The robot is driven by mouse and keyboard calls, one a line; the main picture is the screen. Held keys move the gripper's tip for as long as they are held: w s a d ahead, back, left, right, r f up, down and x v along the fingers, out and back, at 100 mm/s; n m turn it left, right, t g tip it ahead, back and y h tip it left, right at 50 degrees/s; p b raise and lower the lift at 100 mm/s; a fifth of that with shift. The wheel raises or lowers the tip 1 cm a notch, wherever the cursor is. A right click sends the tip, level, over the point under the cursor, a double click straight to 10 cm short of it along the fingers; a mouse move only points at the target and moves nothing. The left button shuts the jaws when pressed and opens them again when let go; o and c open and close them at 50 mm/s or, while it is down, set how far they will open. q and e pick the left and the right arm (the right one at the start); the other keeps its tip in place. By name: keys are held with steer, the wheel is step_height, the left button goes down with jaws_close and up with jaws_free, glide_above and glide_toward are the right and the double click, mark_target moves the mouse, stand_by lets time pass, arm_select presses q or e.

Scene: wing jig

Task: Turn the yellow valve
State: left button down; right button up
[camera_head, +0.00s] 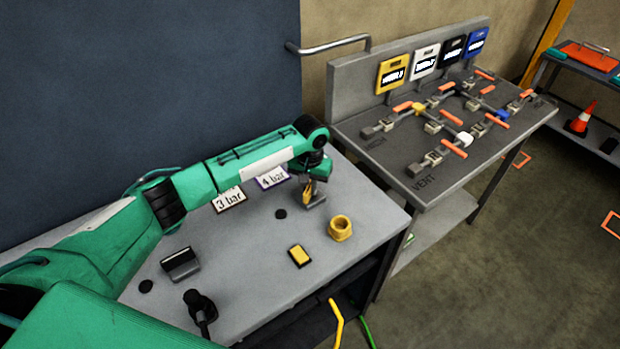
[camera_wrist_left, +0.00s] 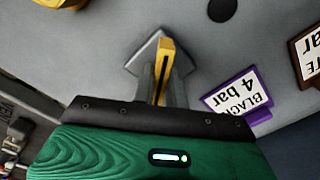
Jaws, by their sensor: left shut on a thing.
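The yellow valve (camera_head: 418,107) shows as a small yellow part among the coloured valves on the grey sloped panel, below the yellow tag. It is small, and its handle position is hard to read. My left gripper (camera_head: 308,193) is over the table at left, well away from the panel. It is shut on a yellow piece with a dark stripe, which stands upright between the fingers in the left wrist view (camera_wrist_left: 164,62). A grey angular base (camera_wrist_left: 147,53) shows around or below the piece; I cannot tell whether they are joined. My right gripper is not in view.
A yellow ring nut (camera_head: 340,228), a yellow-and-black block (camera_head: 299,256), a dark holder (camera_head: 181,264) and a black tool (camera_head: 200,308) are on the table. Cards reading 3 bar (camera_head: 229,199) and 4 bar (camera_head: 272,177) stand at its back. An orange cone (camera_head: 581,118) is far right.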

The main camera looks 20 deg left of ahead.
mark_target(310, 185)
arm_select(q)
steer(key=m+p, duration=0.2)
steer(key=m, duration=0.1)
steer(key=shift+r+m, duration=0.1)
steer(key=shift+m, duration=0.2)
steer(key=shift+m+p, duration=0.55)
steer(key=shift+m, duration=1.25)
steer(key=c, duration=1.4)
jaws_free()
steer(key=shift+c, duration=0.2)
step_height(310, 185, up, 14)
steer(key=b, duration=0.4)
steer(key=shift+f, duration=0.2)
